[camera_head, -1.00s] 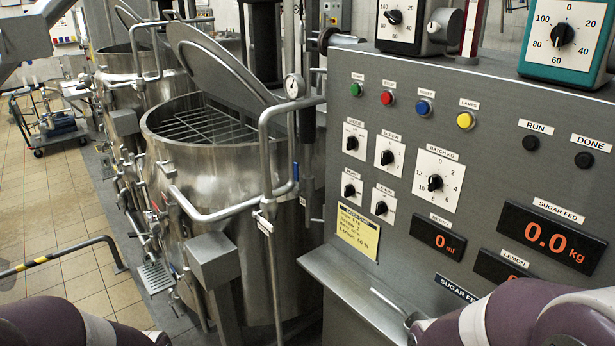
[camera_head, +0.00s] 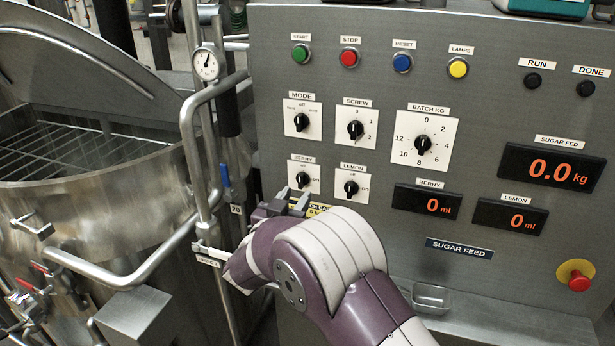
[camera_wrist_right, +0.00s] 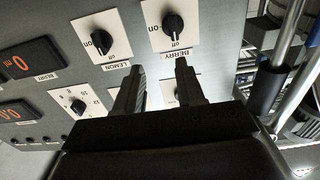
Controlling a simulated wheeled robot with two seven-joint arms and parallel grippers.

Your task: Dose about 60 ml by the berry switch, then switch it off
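The berry switch (camera_head: 303,179) is a black knob on a white plate at the lower left of the panel's switches. Its knob appears to stand near the off mark. It also shows at the top of the right wrist view (camera_wrist_right: 173,26). The berry display (camera_head: 428,201) reads 0 ml. My right gripper (camera_head: 284,200) is just below and left of the berry switch, apart from it. In the right wrist view its two fingers (camera_wrist_right: 157,82) are spread with nothing between them. My left gripper is not in view.
The lemon switch (camera_head: 351,186) sits close to the right of the berry switch. Mode (camera_head: 302,120) and screw (camera_head: 356,126) knobs are above. A red emergency button (camera_head: 578,281) is at right. A steel kettle (camera_head: 90,230) with pipe rails stands left of the panel.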

